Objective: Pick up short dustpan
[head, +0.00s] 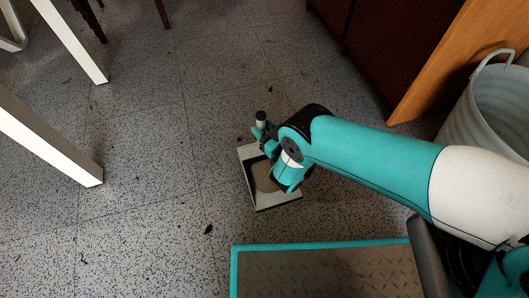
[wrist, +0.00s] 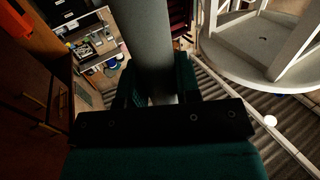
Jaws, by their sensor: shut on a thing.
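The short dustpan (head: 263,180) has a pale, boxy pan with a brownish inside and a short upright handle with a dark tip. In the head view it is below my gripper (head: 265,135), close to the floor; I cannot tell whether it touches the floor. My gripper is shut on the handle, whose dark top sticks out above the fingers. In the wrist view the grey handle (wrist: 146,45) runs between the fingers of my gripper (wrist: 157,90). My arm hides the right part of the pan.
White metal legs (head: 60,140) stand at the left. A grey metal tub (head: 490,105) and an orange-brown wooden panel (head: 440,60) stand at the right. Small dark debris (head: 208,229) lies on the speckled tile floor. The floor left of the dustpan is mostly clear.

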